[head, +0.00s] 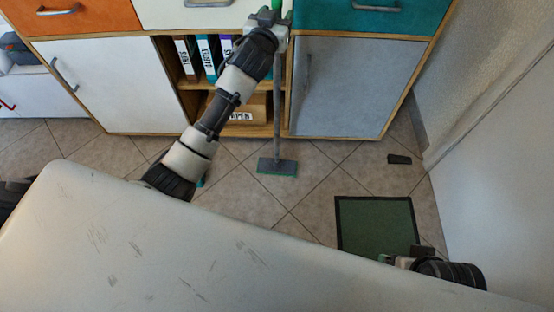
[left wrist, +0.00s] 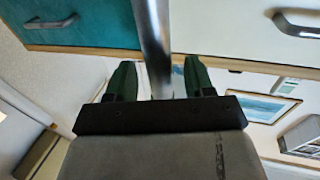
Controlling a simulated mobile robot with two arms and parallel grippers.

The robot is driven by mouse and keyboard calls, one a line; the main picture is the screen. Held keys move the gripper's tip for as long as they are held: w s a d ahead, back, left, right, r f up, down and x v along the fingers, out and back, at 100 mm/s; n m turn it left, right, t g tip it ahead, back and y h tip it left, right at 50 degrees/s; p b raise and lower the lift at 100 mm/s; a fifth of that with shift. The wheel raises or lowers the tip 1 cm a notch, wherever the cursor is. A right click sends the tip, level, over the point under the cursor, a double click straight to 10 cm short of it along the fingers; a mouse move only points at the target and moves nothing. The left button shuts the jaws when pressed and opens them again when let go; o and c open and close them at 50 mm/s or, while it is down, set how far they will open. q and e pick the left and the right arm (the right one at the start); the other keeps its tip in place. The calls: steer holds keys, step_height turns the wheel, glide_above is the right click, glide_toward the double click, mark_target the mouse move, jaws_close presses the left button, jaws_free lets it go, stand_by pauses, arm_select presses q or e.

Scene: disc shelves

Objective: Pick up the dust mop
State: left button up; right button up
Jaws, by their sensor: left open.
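The dust mop (head: 277,165) stands upright in front of the cabinet, its flat grey head with a green edge on the tiled floor. Its thin grey handle rises along the cabinet front to my left gripper (head: 277,14), at the top of the head view. In the left wrist view, the grey handle (left wrist: 152,40) runs down between the two green fingers of my left gripper (left wrist: 160,80). The fingers are open, with a gap on each side of the handle. Part of my right arm shows at the lower right, but its fingers are not clear.
The cabinet has an orange drawer (head: 80,18), a teal drawer (head: 370,30), a white door (head: 115,85) and a grey door (head: 355,90). Binders (head: 206,55) stand on its open shelf. A dark green mat (head: 375,225) and a small dark object (head: 399,159) lie on the floor.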

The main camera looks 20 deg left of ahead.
arm_select(q)
steer(key=shift+w, duration=0.2)
steer(key=c, duration=0.9)
steer(key=shift+r, duration=0.1)
jaws_close()
